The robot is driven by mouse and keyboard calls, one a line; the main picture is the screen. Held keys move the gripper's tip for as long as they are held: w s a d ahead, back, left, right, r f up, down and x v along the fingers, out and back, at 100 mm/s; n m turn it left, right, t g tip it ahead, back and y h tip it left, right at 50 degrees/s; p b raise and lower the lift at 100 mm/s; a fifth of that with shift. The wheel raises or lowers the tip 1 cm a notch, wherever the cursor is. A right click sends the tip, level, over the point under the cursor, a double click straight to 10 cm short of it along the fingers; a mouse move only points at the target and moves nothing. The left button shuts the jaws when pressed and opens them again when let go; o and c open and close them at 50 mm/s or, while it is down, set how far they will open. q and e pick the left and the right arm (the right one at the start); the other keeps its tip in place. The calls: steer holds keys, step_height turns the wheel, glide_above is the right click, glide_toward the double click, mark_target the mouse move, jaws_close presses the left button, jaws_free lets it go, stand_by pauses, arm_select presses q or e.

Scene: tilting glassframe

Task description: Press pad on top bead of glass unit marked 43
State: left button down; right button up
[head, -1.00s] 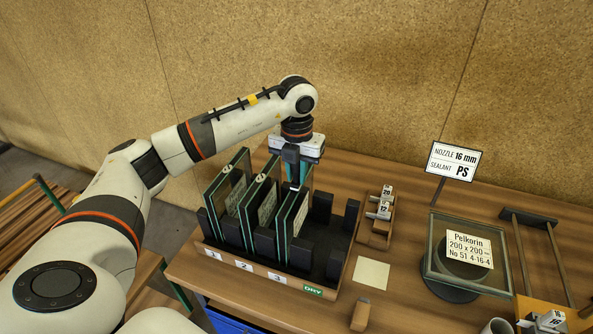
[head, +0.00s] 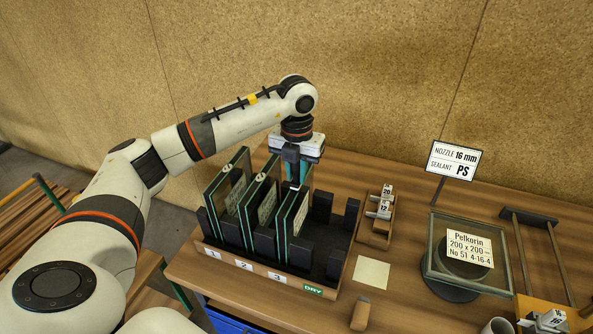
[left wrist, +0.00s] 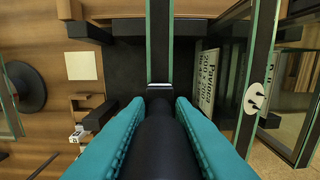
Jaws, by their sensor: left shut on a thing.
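My left gripper (head: 295,174) points down over the rack's third glass unit (head: 285,219). Its teal fingers are shut on a dark round pad tool (left wrist: 160,140), which also shows in the left wrist view with a pale tip (left wrist: 159,88). The tip is at the dark top bead (left wrist: 158,45) between two green glass edges; I cannot tell whether it touches. The second glass unit (head: 252,206) and the first glass unit (head: 219,190) stand to the left, all upright. No mark 43 is readable. My right gripper is not in view.
The wooden rack (head: 264,272) has labels 1, 2, 3 and DRY. To its right are a small block holder (head: 374,233), a pale square sheet (head: 371,273), a framed glass unit on a round stand (head: 440,270) and a nozzle sign (head: 453,162).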

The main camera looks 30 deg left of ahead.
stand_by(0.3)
arm_select(q)
steer(key=shift+r+p, duration=0.7)
steer(key=shift+r, duration=0.25)
steer(key=shift+r+p, duration=1.55)
steer(key=shift+r, duration=1)
